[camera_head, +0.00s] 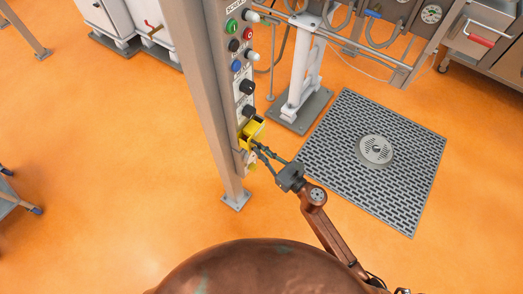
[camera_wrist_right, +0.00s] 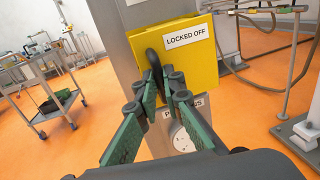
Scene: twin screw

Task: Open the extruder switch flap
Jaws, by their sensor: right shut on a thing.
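The yellow switch flap (camera_head: 247,137) sits low on the control panel post, under the black knobs. In the right wrist view, the flap (camera_wrist_right: 190,58) faces me as a yellow plate with a "LOCKED OFF" label. My right gripper (camera_head: 256,147) reaches the flap from the right and below. In the wrist view, the right gripper's fingers (camera_wrist_right: 168,80) are closed together on a dark upright handle (camera_wrist_right: 153,59) at the flap's front. The fingers hide the handle's lower part. A dark gap shows at the flap's top in the head view. My left gripper is out of view.
The panel (camera_head: 240,65) above carries several coloured buttons and black knobs. A round white socket (camera_wrist_right: 183,138) is below the flap. A floor drain grate (camera_head: 375,155) lies to the right, and a trolley (camera_wrist_right: 45,85) stands at the left.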

